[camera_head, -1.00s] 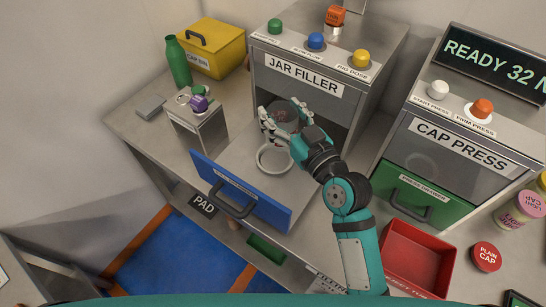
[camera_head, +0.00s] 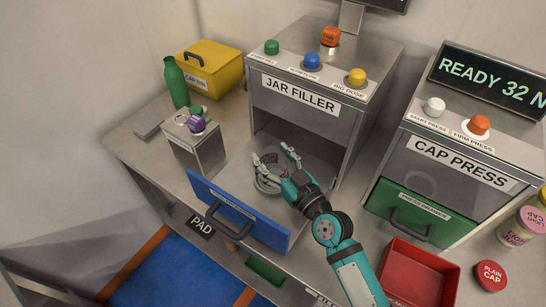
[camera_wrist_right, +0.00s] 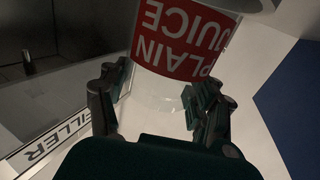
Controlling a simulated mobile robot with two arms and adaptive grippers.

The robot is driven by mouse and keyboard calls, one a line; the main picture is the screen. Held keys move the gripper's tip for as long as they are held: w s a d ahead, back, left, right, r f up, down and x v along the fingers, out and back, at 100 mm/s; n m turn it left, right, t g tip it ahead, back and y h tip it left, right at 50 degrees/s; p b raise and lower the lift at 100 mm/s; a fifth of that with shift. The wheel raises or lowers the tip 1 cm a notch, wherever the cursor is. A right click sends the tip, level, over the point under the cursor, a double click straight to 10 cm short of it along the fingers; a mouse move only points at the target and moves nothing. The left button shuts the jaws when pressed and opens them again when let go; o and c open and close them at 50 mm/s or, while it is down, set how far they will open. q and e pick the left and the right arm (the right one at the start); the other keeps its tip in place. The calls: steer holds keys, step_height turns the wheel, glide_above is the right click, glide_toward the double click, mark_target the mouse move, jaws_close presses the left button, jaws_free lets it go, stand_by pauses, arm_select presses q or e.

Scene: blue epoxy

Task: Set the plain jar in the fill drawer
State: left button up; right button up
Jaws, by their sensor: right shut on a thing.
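The plain jar (camera_wrist_right: 185,40), clear with a red "PLAIN JUICE" label, sits between the fingers of my right gripper (camera_wrist_right: 155,100) in the right wrist view. In the head view my right gripper (camera_head: 277,160) is shut on it, over the pulled-out fill drawer, whose blue front (camera_head: 235,212) faces the near side. The jar is at the drawer's round ring holder (camera_head: 267,184), and the fingers partly hide both. I cannot tell whether the jar's base rests inside the ring. The jar filler (camera_head: 300,97) stands behind the drawer. My left gripper is not in view.
A small grey stand (camera_head: 197,148) with a purple-and-green item is left of the drawer. A green bottle (camera_head: 176,83) and yellow cap bin (camera_head: 210,68) stand behind it. The cap press (camera_head: 455,165), with its green drawer shut, and a red tray (camera_head: 418,275) are at the right.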

steer(key=shift+f, duration=0.1)
steer(key=o, duration=1.2)
steer(key=shift+r, duration=0.2)
steer(key=shift+s+d+f, duration=0.15)
steer(key=shift+s, duration=0.1)
steer(key=b+v, duration=0.2)
steer(key=v, duration=0.8)
steer(key=shift+s+d+b, duration=0.2)
steer(key=shift+s+b, duration=0.1)
steer(key=shift+s+d, duration=0.2)
steer(key=shift+s, duration=0.15)
